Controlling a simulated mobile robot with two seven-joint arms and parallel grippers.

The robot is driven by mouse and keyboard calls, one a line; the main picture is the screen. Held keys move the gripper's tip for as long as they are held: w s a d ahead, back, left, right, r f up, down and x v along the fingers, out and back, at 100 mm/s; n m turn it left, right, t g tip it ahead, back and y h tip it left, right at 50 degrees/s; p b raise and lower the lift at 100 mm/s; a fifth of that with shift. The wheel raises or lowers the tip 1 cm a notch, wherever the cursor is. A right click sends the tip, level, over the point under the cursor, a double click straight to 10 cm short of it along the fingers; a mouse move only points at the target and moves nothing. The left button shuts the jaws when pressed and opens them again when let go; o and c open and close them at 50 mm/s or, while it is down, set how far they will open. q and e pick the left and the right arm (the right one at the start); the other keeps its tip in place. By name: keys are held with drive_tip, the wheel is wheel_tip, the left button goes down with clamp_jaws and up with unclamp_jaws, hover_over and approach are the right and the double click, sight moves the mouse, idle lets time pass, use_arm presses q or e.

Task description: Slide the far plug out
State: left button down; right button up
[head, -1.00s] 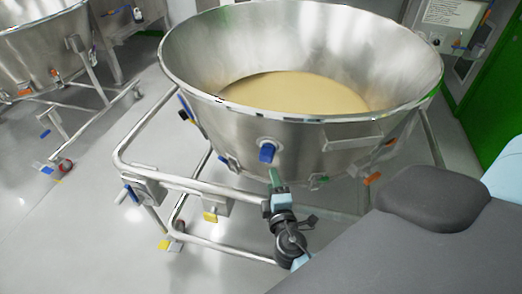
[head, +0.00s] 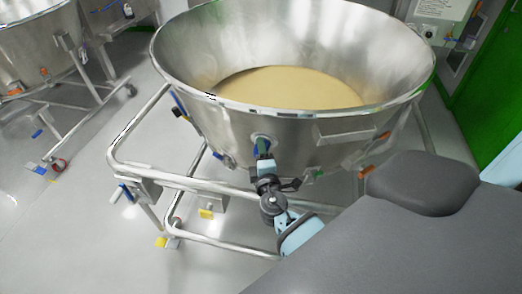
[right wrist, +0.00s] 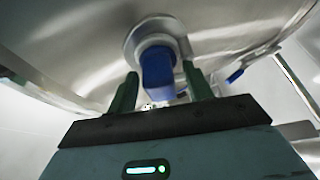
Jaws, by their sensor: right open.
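A blue plug (right wrist: 157,68) sits in a round metal collar (right wrist: 150,30) on the outer wall of the big steel bowl (head: 290,125). In the head view the plug (head: 261,145) is mostly hidden by my gripper. My right gripper (head: 264,158) is open, with its green fingers pointing up at the plug. In the right wrist view the fingers of this gripper (right wrist: 159,72) stand on either side of the plug, with gaps showing. Whether this is the far plug I cannot tell. My left gripper is out of view.
The bowl holds beige powder (head: 290,88) and rests on a tubular steel frame (head: 140,172), whose rails run close to my right arm. Orange (head: 365,172) and yellow (head: 206,213) fittings show around it. Another steel vessel (head: 30,50) stands at the left.

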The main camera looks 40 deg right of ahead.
drive_tip(key=shift+w+d, duration=0.15)
drive_tip(key=shift+w, duration=0.1)
clamp_jaws()
drive_tip(key=s+a, duration=0.2)
drive_tip(key=shift+s+a+f+b, duration=0.1)
drive_tip(key=shift+a+b, duration=0.2)
drive_tip(key=shift+a, duration=0.05)
unclamp_jaws()
drive_tip(key=shift+s, duration=0.1)
